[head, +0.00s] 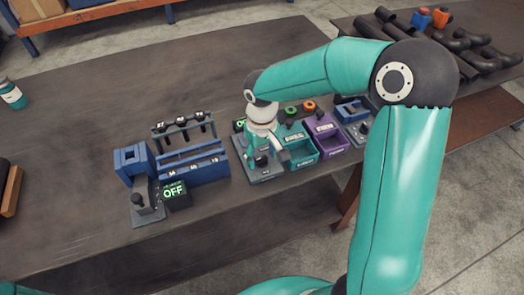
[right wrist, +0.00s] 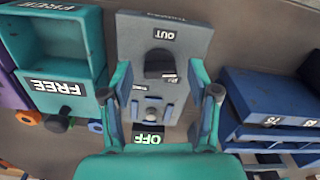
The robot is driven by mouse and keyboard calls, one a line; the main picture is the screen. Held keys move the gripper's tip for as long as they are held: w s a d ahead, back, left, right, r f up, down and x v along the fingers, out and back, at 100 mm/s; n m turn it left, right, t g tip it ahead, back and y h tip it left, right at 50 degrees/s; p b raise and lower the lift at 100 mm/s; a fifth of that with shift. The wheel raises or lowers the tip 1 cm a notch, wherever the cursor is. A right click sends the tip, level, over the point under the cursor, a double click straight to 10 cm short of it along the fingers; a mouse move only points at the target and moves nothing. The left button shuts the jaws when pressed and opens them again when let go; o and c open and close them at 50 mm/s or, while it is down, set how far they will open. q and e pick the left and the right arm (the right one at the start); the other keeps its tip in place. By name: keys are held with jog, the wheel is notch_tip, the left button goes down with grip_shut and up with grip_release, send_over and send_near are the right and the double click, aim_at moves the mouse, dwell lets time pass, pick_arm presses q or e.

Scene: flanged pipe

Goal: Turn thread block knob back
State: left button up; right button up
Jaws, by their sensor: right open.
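The thread block shows in the right wrist view as a grey plate (right wrist: 185,42) with an "OUT" label at its top. Its black knob (right wrist: 158,65) stands near the middle, with a small label beside it. In the head view the plate (head: 266,175) is partly hidden under my right gripper, and the dark knob (head: 261,158) shows at its front. My right gripper (right wrist: 160,78) is open, with one teal finger on each side of the plate's middle. The knob lies between or just beyond the fingertips; I see no contact. My left gripper is not in view.
An "OFF" display (right wrist: 148,138) sits behind the plate. Teal (head: 303,154) and purple (head: 328,138) bins stand close on one side. A blue slotted rack (head: 192,168) stands on the other. The left tabletop is largely clear.

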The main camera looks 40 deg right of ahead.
aim_at(262, 157)
notch_tip(262, 157, up, 12)
dwell(0.5)
jog(key=shift+f, duration=0.1)
dwell(0.4)
